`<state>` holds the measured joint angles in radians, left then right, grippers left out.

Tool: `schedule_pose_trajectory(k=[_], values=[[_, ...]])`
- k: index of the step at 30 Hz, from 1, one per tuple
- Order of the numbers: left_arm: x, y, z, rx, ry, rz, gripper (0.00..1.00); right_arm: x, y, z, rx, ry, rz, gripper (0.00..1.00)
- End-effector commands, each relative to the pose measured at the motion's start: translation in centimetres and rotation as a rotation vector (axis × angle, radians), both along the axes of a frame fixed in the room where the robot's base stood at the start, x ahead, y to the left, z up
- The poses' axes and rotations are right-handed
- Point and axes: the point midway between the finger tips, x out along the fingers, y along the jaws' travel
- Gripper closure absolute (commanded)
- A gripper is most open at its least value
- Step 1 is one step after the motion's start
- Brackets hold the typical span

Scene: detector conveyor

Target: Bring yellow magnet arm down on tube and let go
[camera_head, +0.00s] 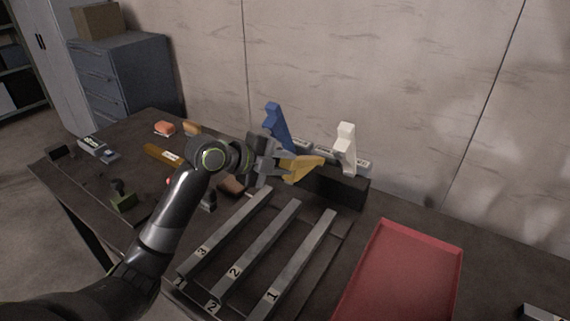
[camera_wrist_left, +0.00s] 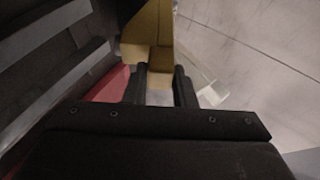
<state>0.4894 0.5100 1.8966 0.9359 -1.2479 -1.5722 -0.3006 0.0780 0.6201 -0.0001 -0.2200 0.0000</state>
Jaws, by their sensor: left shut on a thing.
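The yellow magnet arm (camera_head: 303,166) is at the back of the table, between a blue arm (camera_head: 276,124) and a white arm (camera_head: 346,148). The blue and white arms stand up, while the yellow one leans low towards the rails. My left gripper (camera_head: 284,163) is shut on the yellow arm. In the left wrist view the yellow arm (camera_wrist_left: 147,38) sits at the tips of the gripper fingers (camera_wrist_left: 160,72). I cannot make out the tube under the yellow arm. My right gripper is not in view.
Metal rails numbered 3 (camera_head: 222,236), 2 (camera_head: 258,250) and 1 (camera_head: 303,262) run towards the front. A red tray (camera_head: 372,262) lies to the right. A green-based stamp (camera_head: 123,199) and several small items lie on the left of the table. A wall stands close behind.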

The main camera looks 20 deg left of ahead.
Motion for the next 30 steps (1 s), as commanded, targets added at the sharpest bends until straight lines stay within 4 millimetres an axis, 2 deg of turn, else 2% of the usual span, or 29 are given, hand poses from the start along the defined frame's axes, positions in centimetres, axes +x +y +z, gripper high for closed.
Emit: schedule_pose_trajectory(k=[14, 15, 19, 30], values=[[-0.07, 0.06, -0.13, 0.0, -0.008, 0.002, 0.95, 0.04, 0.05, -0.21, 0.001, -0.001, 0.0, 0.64], [-0.07, 0.06, -0.13, 0.0, -0.008, 0.002, 0.71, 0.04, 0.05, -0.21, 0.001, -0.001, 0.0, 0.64], [-0.06, 0.05, -0.13, -0.001, -0.008, 0.001, 0.55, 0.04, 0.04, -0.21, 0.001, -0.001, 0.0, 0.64], [-0.31, 0.28, 0.01, 0.001, -0.008, 0.002, 0.55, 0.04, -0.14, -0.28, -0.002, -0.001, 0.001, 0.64]])
